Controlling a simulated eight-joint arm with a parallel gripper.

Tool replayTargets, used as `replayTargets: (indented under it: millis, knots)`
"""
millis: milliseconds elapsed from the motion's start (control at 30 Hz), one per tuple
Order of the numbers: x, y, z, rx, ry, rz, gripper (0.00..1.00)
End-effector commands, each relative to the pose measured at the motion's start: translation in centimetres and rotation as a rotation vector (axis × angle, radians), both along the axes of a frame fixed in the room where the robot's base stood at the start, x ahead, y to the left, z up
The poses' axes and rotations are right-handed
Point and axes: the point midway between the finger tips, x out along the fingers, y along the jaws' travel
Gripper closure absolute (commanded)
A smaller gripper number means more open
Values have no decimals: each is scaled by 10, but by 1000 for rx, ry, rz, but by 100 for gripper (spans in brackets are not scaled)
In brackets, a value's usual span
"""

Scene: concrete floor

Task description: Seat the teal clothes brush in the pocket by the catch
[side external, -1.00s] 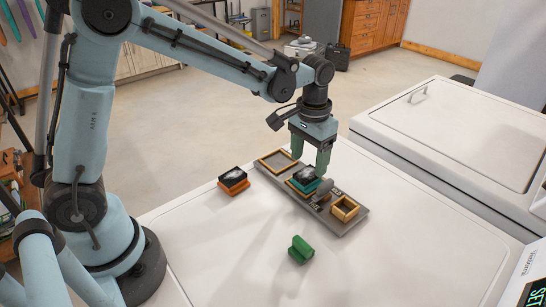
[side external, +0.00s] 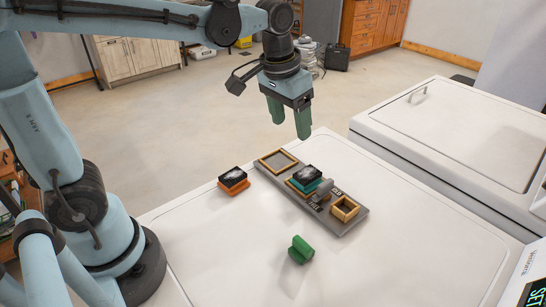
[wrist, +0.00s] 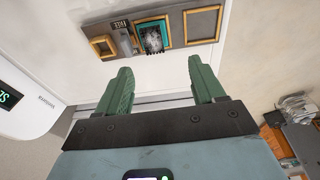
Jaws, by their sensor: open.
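The teal clothes brush (side external: 307,179), with dark bristles facing up, sits in the middle wooden-framed pocket of the grey board, beside the grey catch (side external: 322,192). Whether it is fully down in the pocket I cannot tell. The brush also shows in the wrist view (wrist: 152,40), within its frame. My gripper (side external: 290,131) is open and empty, raised above and behind the board, apart from the brush. Its two green fingers show in the wrist view (wrist: 159,82) with nothing between them.
The grey board (side external: 349,219) has an empty larger frame (side external: 279,160) at its far end and an empty small frame (side external: 345,209) at its near end. An orange brush (side external: 233,181) lies left of the board; a green object (side external: 300,249) lies in front. The white top is otherwise clear.

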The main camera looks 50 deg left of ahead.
Motion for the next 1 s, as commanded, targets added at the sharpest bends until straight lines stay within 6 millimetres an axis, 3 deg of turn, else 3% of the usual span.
replayTargets:
  millis: [200, 433, 633, 1000]
  knots:
    - [-43, 15, -4, -1, -177, 4, 32]
    - [-75, 26, -21, 9, -342, 5, 32]
    - [-86, 30, -31, 15, -411, 5, 32]
    - [-87, 30, -32, 16, -420, 5, 32]
